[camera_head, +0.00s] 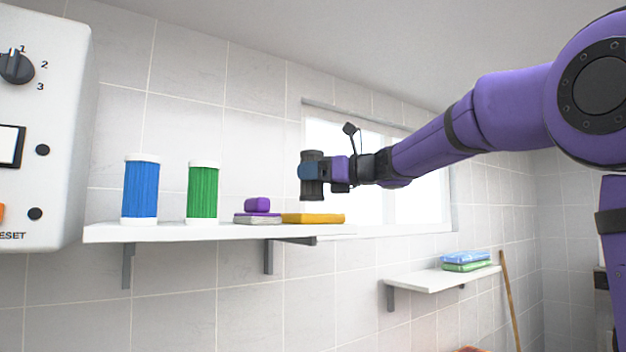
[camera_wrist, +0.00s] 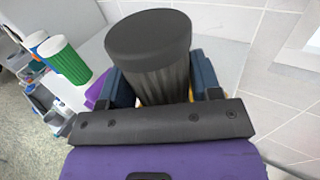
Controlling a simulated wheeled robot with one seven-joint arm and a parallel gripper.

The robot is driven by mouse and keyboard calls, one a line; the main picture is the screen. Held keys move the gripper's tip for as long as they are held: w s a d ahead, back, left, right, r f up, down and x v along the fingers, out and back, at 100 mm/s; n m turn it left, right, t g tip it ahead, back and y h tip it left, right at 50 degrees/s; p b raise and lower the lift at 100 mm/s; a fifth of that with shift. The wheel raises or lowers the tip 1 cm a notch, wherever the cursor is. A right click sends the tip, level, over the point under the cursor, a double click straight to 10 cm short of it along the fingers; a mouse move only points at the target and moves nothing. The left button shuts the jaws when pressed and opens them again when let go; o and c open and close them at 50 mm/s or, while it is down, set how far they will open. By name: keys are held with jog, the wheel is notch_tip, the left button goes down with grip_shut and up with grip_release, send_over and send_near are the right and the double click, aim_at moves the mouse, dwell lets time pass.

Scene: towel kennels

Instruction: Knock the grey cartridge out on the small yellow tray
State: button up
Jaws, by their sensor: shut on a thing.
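My gripper (camera_head: 312,172) is shut on the grey cartridge (camera_head: 312,190), a dark ribbed cylinder held upright. The cartridge also fills the middle of the wrist view (camera_wrist: 150,38), between the blue fingers, with its smooth dark cap toward the camera. The small yellow tray (camera_head: 314,218) lies at the right part of the upper shelf, below the cartridge. A clear gap shows between the cartridge's lower end and the tray. In the wrist view the tray is mostly hidden behind the cartridge and fingers.
The white shelf (camera_head: 160,232) also bears a blue cartridge (camera_head: 141,190), a green cartridge (camera_head: 203,192) and a purple block (camera_head: 257,205) on a grey pad (camera_head: 257,218). A control box (camera_head: 60,130) hangs at left. A lower shelf (camera_head: 430,280) holds folded cloths (camera_head: 466,261).

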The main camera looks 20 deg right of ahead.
jog(key=s+d, duration=0.3)
jog(key=s, duration=0.8)
jog(key=shift+s, duration=0.35)
dwell(0.5)
dwell(0.5)
